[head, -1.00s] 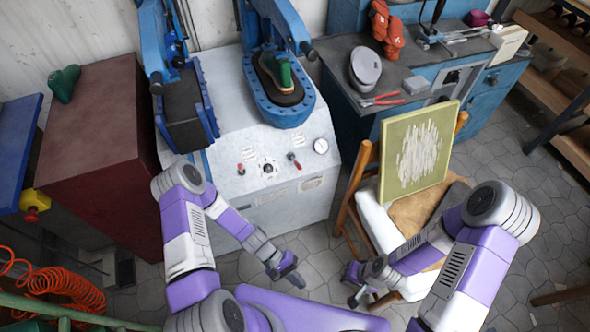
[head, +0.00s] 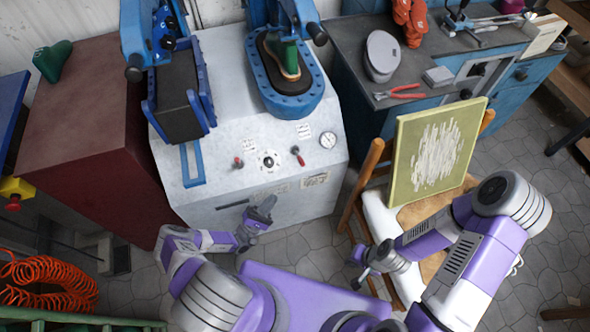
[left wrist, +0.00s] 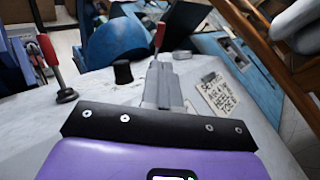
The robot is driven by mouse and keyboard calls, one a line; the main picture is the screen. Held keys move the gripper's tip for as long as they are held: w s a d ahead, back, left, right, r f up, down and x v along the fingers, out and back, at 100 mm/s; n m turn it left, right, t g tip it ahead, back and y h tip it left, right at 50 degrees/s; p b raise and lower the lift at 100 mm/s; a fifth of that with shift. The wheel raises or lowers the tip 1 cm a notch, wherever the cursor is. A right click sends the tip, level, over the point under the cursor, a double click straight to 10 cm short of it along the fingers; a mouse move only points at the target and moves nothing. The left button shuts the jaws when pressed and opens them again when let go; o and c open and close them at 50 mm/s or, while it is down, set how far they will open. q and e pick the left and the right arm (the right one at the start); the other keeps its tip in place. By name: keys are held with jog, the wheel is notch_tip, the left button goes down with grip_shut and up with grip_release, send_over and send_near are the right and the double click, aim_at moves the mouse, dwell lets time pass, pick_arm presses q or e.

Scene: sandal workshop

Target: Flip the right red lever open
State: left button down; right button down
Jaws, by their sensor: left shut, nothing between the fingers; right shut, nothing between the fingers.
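The right red lever (head: 297,155) stands on the sloped front panel of the white press machine (head: 225,130), right of a round dial (head: 268,161). The left red lever (head: 237,162) is left of that dial. My left gripper (head: 262,212) is shut and empty, in front of the panel and below the right lever in the picture. In the left wrist view its shut fingers (left wrist: 163,88) point at the right lever (left wrist: 160,37), whose base they hide. The left lever (left wrist: 50,55) stands upright at the left there. My right gripper (head: 358,272) is shut and empty beside the chair.
A chair (head: 375,160) with a green-framed panel (head: 436,150) stands right of the machine. A gauge (head: 328,140) sits right of the right lever. A blue press unit (head: 293,95) with a green shoe form rises behind the panel. A dark red cabinet (head: 95,130) stands at left.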

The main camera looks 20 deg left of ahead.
pick_arm(q)
send_near(299, 158)
jog(key=w+d+r, duration=0.3)
jog(key=d+r, duration=0.1)
jog(key=shift+s+a+f+b, duration=0.1)
jog(key=shift+s+f+b, duration=0.1)
jog(key=shift+b, duration=0.15)
pick_arm(e)
jog(key=shift+f, duration=0.35)
pick_arm(q)
jog(key=shift+r, duration=0.1)
